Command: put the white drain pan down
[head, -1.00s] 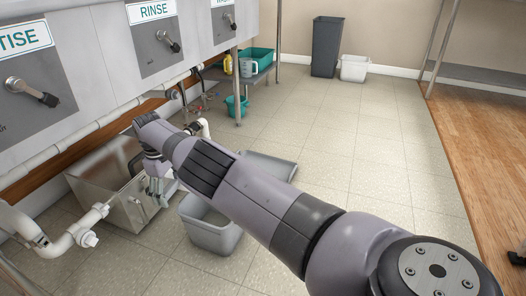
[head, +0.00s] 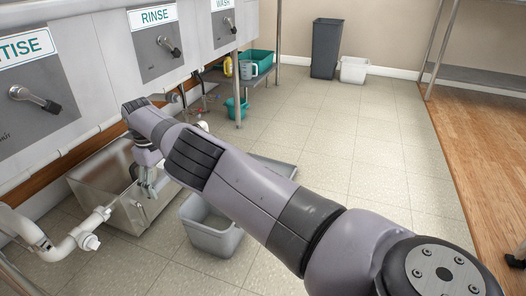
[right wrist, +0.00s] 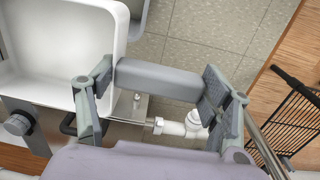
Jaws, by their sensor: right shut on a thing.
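The white drain pan (right wrist: 60,55) fills the upper left of the right wrist view, with its rounded corner beside one finger. My right gripper (right wrist: 160,82) is shut, its fingers spread on either side of a grey bar-shaped part (right wrist: 165,80). I cannot tell for sure how this bar joins the pan. In the head view my right gripper (head: 148,188) points down by the front of a steel box (head: 92,180) under the sinks. There the forearm hides what lies behind it, and I cannot make out the pan clearly. My left gripper is not in view.
A light grey bin (head: 212,238) stands on the floor beside the steel box. A grey tray (head: 283,170) shows behind my forearm. White drain pipes (head: 75,240) run at the left. A dark bin (head: 326,48) stands far back. The middle tiles are clear.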

